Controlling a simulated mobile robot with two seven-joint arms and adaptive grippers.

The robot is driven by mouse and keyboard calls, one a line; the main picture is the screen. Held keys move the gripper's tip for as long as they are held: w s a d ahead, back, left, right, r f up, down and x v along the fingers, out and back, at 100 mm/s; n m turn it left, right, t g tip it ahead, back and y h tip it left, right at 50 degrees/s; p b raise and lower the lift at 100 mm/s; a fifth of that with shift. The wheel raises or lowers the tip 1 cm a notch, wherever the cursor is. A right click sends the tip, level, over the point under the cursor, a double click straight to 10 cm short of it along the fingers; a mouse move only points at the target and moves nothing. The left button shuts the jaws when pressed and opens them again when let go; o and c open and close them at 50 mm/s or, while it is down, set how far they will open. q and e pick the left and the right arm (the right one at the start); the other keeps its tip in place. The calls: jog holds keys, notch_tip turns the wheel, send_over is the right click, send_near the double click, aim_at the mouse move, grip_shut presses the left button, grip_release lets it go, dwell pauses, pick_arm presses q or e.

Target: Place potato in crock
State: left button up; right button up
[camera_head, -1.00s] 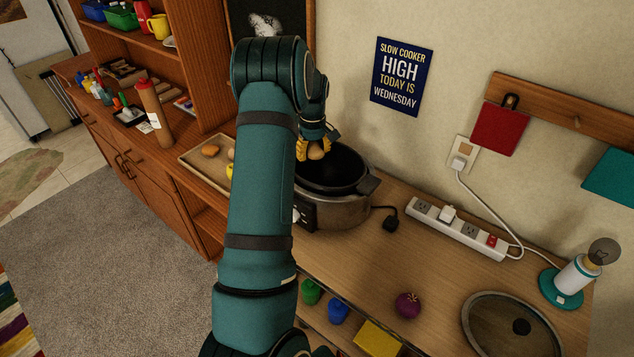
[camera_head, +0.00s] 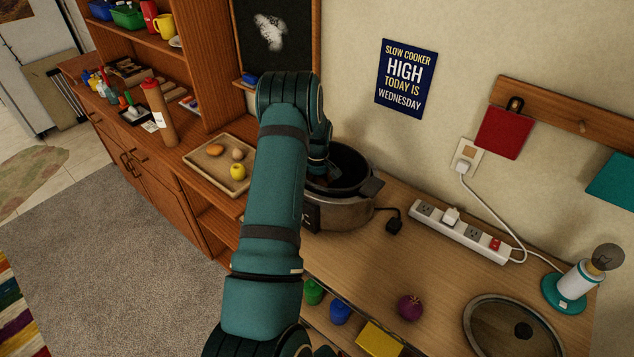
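The crock is a slow cooker (camera_head: 348,214) with a metal body and a dark inner pot, standing open on the wooden counter against the wall. My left gripper (camera_head: 318,178) reaches down into the left side of its opening. The wrist and the pot hide its fingers, so I cannot see whether they are open or shut. The potato cannot be made out now; any potato inside the pot is hidden. My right gripper is not in view.
A wooden tray (camera_head: 207,176) left of my arm holds an orange-brown item, a brown round item and a yellow fruit (camera_head: 238,171). A power strip (camera_head: 458,232), purple onion (camera_head: 410,307), glass lid (camera_head: 513,328) and lamp (camera_head: 580,284) stand right of the cooker.

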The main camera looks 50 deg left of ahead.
aim_at(318, 177)
pick_arm(q)
jog(key=shift+f, duration=0.1)
jog(key=o, duration=1)
jog(key=shift+r, duration=0.45)
notch_tip(318, 177, up, 11)
jog(key=shift+r+b, duration=0.2)
jog(key=shift+b, duration=0.2)
jog(key=shift+d, duration=0.1)
